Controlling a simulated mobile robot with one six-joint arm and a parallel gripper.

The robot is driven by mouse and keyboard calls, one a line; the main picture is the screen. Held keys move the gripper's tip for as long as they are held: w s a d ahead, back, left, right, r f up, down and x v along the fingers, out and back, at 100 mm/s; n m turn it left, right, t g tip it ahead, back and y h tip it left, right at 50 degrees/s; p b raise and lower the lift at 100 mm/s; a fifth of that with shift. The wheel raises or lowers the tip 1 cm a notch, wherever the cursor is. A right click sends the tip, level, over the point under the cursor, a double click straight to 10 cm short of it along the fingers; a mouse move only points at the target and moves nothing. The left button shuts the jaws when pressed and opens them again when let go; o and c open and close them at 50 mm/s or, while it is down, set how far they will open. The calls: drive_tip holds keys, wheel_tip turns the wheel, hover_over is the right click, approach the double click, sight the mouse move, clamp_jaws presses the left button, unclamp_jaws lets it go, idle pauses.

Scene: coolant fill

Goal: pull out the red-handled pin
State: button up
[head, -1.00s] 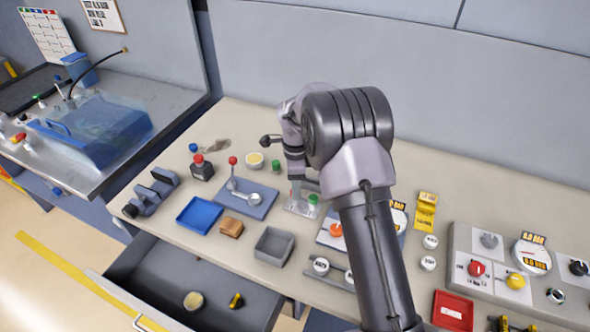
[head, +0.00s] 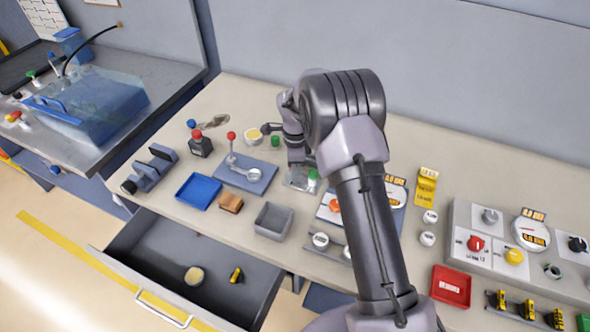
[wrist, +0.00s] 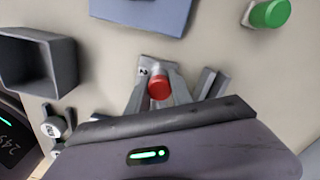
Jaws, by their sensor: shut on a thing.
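The red-handled pin (wrist: 159,86) shows in the wrist view as a round red end between the two grey fingers of my gripper (wrist: 158,78). The fingers are shut on it. The pin's shaft is hidden. In the head view my gripper (head: 301,177) is low over the middle of the bench, and my own arm hides most of it; I cannot make out the pin there.
A grey open tray (head: 273,220) lies left of my gripper, with a blue lever plate (head: 246,175) beyond it. A green cap (wrist: 270,13) is near the gripper. A red tray (head: 451,287) lies to the right. An open drawer (head: 165,250) juts out at front left.

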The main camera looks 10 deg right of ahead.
drive_tip(key=shift+c, duration=0.7)
clamp_jaws()
drive_tip(key=shift+r, duration=0.35)
drive_tip(key=shift+r+p, duration=1.7)
drive_tip(key=shift+r, duration=1.25)
